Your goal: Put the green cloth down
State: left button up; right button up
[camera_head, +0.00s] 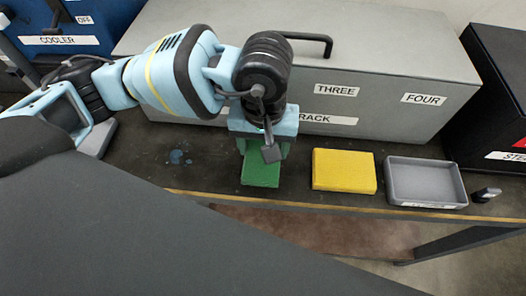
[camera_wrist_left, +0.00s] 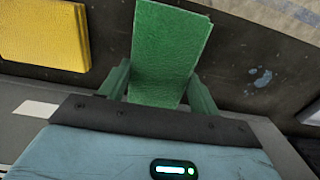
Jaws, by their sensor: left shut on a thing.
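The green cloth (camera_head: 261,172) is a flat green rectangular block at the front middle of the dark bench, below my left gripper (camera_head: 264,150). In the left wrist view the green cloth (camera_wrist_left: 168,50) stands out between the two green fingers of my left gripper (camera_wrist_left: 160,88), which is shut on it. The cloth is at or close above the bench top; I cannot tell whether it touches. My right gripper is not in view.
A yellow block (camera_head: 343,171) lies just right of the green cloth, then a grey tray (camera_head: 426,200). A grey rack box (camera_head: 385,112) stands behind. Blue spots (camera_head: 177,157) mark the dark bench (camera_head: 215,160) at left. The bench's front edge is close.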

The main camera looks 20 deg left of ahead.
pick_arm(q)
jog(key=shift+f, duration=1.75)
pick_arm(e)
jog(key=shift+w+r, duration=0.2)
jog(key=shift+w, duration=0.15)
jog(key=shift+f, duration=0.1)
pick_arm(q)
jog(key=shift+f, duration=0.2)
jog(key=o, duration=1.3)
jog(key=shift+r, duration=0.1)
jog(key=shift+c, duration=0.2)
jog(key=shift+r, duration=0.3)
notch_tip(320, 180, up, 12)
jog(key=shift+f, duration=0.15)
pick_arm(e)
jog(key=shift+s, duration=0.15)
